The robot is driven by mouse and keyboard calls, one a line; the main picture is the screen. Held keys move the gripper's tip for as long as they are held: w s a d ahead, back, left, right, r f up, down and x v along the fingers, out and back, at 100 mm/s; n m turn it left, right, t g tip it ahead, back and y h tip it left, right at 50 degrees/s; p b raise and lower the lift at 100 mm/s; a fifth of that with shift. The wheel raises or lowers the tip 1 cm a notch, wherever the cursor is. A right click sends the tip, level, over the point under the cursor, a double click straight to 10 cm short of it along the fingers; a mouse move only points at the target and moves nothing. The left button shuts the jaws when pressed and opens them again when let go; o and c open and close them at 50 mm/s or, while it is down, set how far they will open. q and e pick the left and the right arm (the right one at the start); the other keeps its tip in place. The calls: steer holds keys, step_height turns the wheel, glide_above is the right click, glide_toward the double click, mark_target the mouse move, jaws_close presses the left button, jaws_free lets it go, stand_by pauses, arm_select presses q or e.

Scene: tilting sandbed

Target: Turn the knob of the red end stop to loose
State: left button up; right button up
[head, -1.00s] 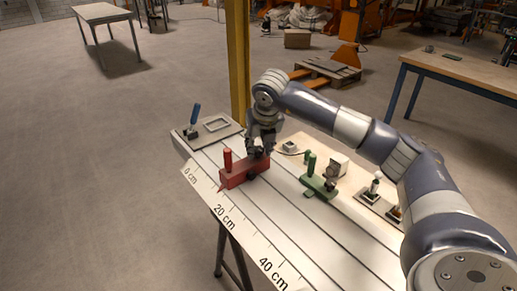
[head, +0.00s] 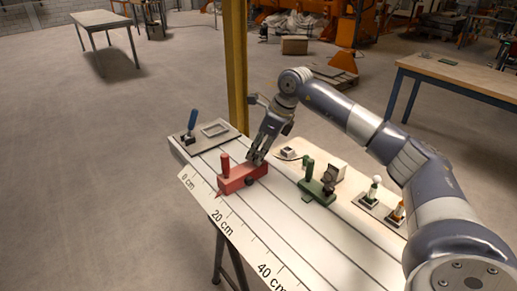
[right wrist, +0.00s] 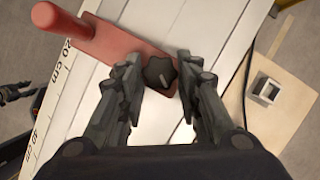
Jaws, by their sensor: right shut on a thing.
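The red end stop (head: 235,178) sits near the 0–20 cm end of the white bed, with an upright red post (head: 225,163) at its left end. In the right wrist view its red plate (right wrist: 118,42) carries a black star-shaped knob (right wrist: 160,72) with a pale pointer mark. My right gripper (head: 257,158) reaches down to the stop's far end, tilted, and covers the knob in the head view. In the right wrist view the gripper's fingers (right wrist: 159,60) flank the knob, shut on it.
A green end stop (head: 318,188) stands to the right on the bed. A blue-handled lever (head: 191,122) stands on the far-left plate. A yellow column (head: 235,70) rises behind the bed.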

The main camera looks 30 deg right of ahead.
steer(key=n, duration=0.1)
steer(key=n+g+y+p, duration=0.1)
steer(key=n, duration=0.1)
steer(key=shift+w+d+r+n, duration=0.1)
steer(key=shift+w+r+n, duration=0.1)
steer(key=shift+n, duration=0.1)
steer(key=shift+d+f+n+g+p, duration=0.15)
steer(key=shift+n+g+p, duration=0.4)
steer(key=shift+n, duration=1.15)
steer(key=shift+y, duration=0.3)
steer(key=o, duration=1.1)
steer(key=v, duration=1.2)
steer(key=shift+w, duration=0.15)
